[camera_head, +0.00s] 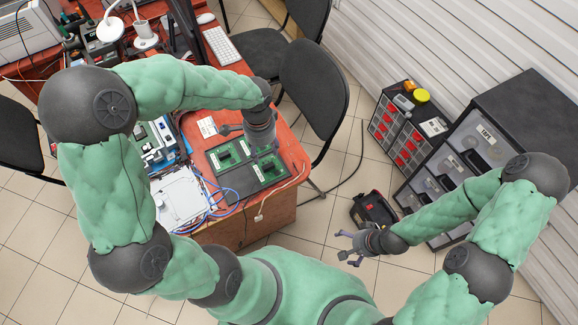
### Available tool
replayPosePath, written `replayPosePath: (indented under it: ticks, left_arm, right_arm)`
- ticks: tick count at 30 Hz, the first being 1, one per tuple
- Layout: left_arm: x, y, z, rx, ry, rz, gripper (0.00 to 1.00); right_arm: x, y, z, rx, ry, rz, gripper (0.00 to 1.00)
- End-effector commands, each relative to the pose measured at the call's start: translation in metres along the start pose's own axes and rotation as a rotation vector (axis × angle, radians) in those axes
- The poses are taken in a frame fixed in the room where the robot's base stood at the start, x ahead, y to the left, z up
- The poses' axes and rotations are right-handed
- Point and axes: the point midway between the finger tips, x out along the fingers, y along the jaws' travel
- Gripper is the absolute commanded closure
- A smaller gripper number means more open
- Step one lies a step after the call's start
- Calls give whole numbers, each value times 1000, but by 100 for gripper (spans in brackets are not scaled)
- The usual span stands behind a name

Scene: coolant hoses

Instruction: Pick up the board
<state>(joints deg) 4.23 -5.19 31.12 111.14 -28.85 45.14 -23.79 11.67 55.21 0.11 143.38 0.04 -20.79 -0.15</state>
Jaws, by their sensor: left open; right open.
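A green board (244,178) with dark raised parts lies flat near the right front corner of the red-brown table (288,134). My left gripper (250,142) points down over the far part of the board, with its fingers spread and nothing seen between them. It hides some of the board; whether it touches the board I cannot tell. My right gripper (348,247) is open and empty, out over the floor to the right of the table.
Blue cables (213,202) and a white open device (180,198) lie left of the board. A black chair (315,85) stands close to the table's right side. Drawer cabinets (400,140) and a black toolbox (373,208) stand on the right.

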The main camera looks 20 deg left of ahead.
Motion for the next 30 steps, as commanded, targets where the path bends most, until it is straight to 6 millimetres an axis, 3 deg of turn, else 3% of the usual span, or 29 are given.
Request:
replayPosePath:
  ticks: [5, 15, 22, 30]
  left_arm:
    - [9, 4, 2, -2, -1, 1, 44]
    - [55, 4, 2, -1, -2, 2, 44]
    - [68, 3, 0, -1, -1, 1, 44]
    - [104, 1, -5, -1, -1, 2, 44]
  right_arm:
    - [5, 1, 1, -1, -2, 0, 0]
    - [22, 8, 0, -1, -2, 0, 0]
    - [28, 10, 0, -1, -2, 0, 0]
    - [48, 17, -1, -1, -2, 0, 0]
